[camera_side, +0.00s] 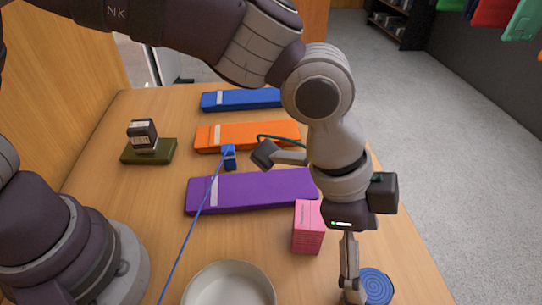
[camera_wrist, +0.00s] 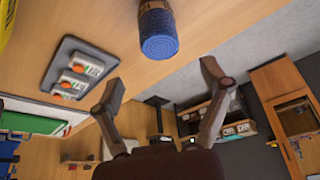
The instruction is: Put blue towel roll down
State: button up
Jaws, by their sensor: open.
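The blue towel roll (camera_side: 375,286) stands at the right front edge of the picture area in the side view, its spiral end facing up, near the table's right edge. It also shows at the top of the wrist view (camera_wrist: 157,32), on the wooden table. My gripper (camera_side: 352,295) points down beside the roll in the side view; only one finger shows clearly there. In the wrist view my gripper's two fingers (camera_wrist: 162,76) are spread wide and empty, with the roll beyond the tips and apart from them.
A pink box (camera_side: 308,227) stands just left of my gripper. A pale bowl (camera_side: 228,284) is at the front. Purple (camera_side: 250,190), orange (camera_side: 250,136) and blue (camera_side: 240,100) flat packs lie behind. The wrist view shows a grey tray (camera_wrist: 62,80) holding orange-topped items.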

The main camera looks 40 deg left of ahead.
jog(key=w+a+r+n+t, duration=0.2)
jog(key=a+r+n, duration=0.3)
jog(key=a+r, duration=0.6)
jog(key=s+a+f+n+t+y, duration=0.1)
jog(key=s+a+n+y, duration=0.1)
jog(key=a+n, duration=0.3)
jog(key=s+a+f+n+t+y, duration=0.1)
jog(key=s+a+n, duration=0.3)
jog(key=a, duration=0.9)
jog(key=shift+s+n+y, duration=0.4)
jog(key=shift+n+y, duration=0.1)
jog(key=shift+y, duration=0.2)
